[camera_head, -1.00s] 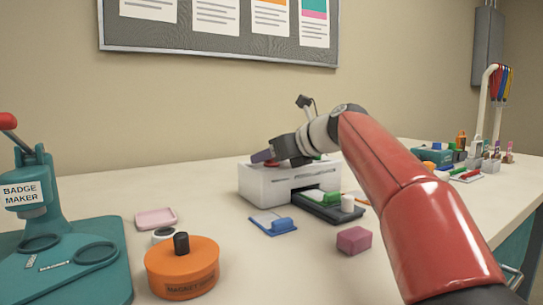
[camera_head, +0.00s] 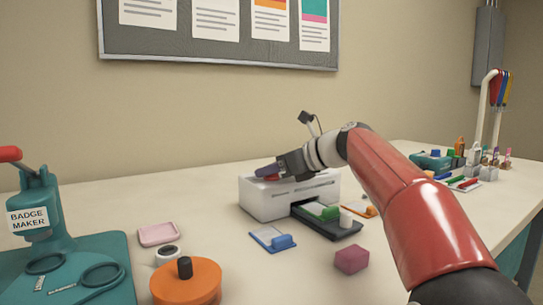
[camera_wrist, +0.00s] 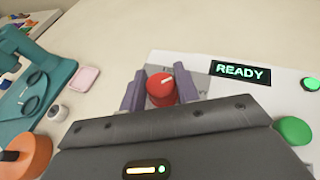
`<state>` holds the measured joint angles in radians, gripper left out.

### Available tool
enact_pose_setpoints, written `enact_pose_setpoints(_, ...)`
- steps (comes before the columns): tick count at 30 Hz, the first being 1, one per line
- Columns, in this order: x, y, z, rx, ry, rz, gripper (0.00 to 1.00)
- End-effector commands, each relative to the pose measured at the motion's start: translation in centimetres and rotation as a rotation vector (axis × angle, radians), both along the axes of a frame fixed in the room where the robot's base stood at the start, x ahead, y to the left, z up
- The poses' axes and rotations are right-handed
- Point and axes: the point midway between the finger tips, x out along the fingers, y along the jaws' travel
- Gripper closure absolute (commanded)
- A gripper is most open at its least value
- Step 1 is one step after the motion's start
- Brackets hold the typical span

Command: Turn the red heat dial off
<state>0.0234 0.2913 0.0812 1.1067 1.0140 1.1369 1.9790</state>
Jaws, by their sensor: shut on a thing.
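The red heat dial (camera_wrist: 161,88) is a round knob with a white pointer line, on top of the white laminator (camera_head: 262,207). In the wrist view the pointer slants to the upper right. My gripper (camera_wrist: 160,92) is shut on the dial, with one purple-grey finger on each side. In the head view my gripper (camera_head: 268,171) reaches down from the right over the laminator's left end, and the dial (camera_head: 271,178) shows just under the fingers. A display (camera_wrist: 241,72) on the laminator reads READY in green. Any marks around the dial are mostly hidden or unreadable.
A green button (camera_wrist: 295,130) and a small lit green one (camera_wrist: 312,84) are at the laminator's right. A badge maker (camera_head: 60,255), orange container (camera_head: 190,285), pink tray (camera_head: 158,233) and pink block (camera_head: 351,260) stand nearby.

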Motion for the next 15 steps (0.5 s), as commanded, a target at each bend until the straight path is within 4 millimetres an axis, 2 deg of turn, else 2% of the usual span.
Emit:
enact_pose_setpoints(1,0.11,-0.13,0.89,0.001,0.007,0.034,0.91)
enact_pose_setpoints(15,0.11,-0.02,0.04,0.001,-0.001,0.337,0.92)
